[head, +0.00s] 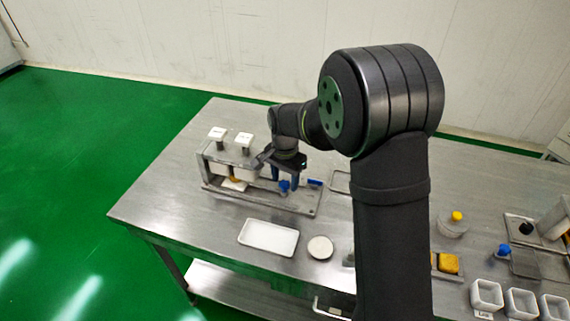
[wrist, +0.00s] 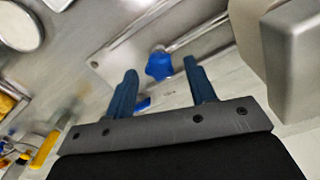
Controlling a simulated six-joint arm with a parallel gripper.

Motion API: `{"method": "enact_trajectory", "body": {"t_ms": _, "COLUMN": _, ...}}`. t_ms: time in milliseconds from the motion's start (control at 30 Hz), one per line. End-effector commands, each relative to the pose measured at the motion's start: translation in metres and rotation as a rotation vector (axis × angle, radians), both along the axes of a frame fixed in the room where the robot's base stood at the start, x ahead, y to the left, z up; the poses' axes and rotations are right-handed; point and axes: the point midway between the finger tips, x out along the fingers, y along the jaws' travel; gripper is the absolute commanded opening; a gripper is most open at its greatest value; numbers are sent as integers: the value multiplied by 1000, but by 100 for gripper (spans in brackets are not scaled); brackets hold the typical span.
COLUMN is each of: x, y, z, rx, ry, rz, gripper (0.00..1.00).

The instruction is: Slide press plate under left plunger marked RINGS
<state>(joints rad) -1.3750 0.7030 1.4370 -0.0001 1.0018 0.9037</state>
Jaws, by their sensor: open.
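The press machine (head: 263,197) stands at the left of the table. Its two plungers, left (head: 217,135) and right (head: 243,141), carry white tops whose lettering is too small to read. A white plate (head: 234,185) with something orange on it sits low beneath the plungers; I cannot tell whether it is the press plate. A blue knob (head: 284,186) is on the machine's base, right of the plungers. My gripper (head: 285,184) is open and points down at this knob. In the wrist view, the knob (wrist: 159,65) shows between my open fingertips (wrist: 160,67), not visibly gripped.
A white tray (head: 268,238) and a round white dish (head: 320,247) lie in front. White cups (head: 487,295), a yellow-topped container (head: 453,224) and another device (head: 540,230) are at the right. The table's left front is clear.

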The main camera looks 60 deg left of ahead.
Motion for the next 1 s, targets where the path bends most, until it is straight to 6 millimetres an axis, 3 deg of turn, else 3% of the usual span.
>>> {"method": "enact_trajectory", "body": {"t_ms": 167, "x": 0, "y": 1, "z": 29, "rx": 5, "ry": -1, "rz": 0, "gripper": 50}}
{"method": "enact_trajectory", "body": {"t_ms": 633, "x": 0, "y": 1, "z": 139, "rx": 5, "ry": -1, "rz": 0, "gripper": 50}}
{"method": "enact_trajectory", "body": {"t_ms": 800, "x": 0, "y": 1, "z": 162, "rx": 3, "ry": -1, "rz": 0, "gripper": 50}}
{"method": "enact_trajectory", "body": {"t_ms": 1000, "x": 0, "y": 0, "z": 171, "rx": 0, "ry": 0, "rz": 0, "gripper": 50}}
